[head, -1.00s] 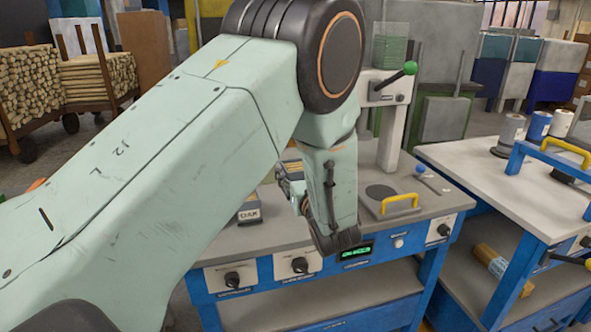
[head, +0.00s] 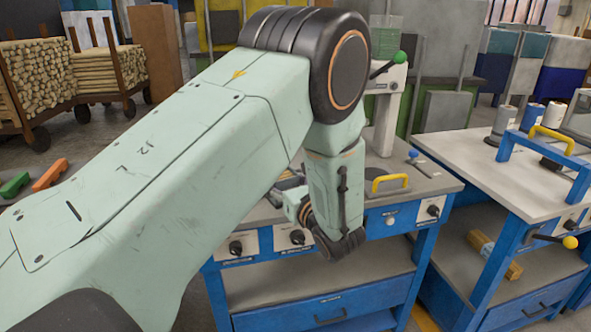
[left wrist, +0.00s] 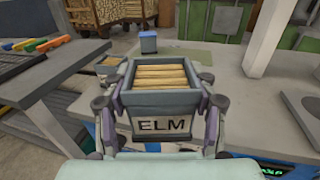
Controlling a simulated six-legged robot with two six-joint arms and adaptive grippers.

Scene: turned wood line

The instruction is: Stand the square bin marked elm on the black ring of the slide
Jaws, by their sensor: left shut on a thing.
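The square bin marked ELM (left wrist: 162,108) is grey, with light wood pieces inside. In the left wrist view my left gripper (left wrist: 160,100) is shut on it, with fingers at both sides, and the bin looks upright. In the head view the left gripper (head: 299,205) is over the blue workbench and mostly hidden behind my arm, which also hides the bin. The yellow handle (head: 390,180) of the slide shows just right of my forearm. My right gripper is not in view.
A pale post (head: 386,120) with a green-knobbed lever rises behind the slide. A small blue-topped box (left wrist: 148,42) stands beyond the held bin. A second bench (head: 500,180) with a blue frame rail stands at right. Log carts (head: 35,85) are far left.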

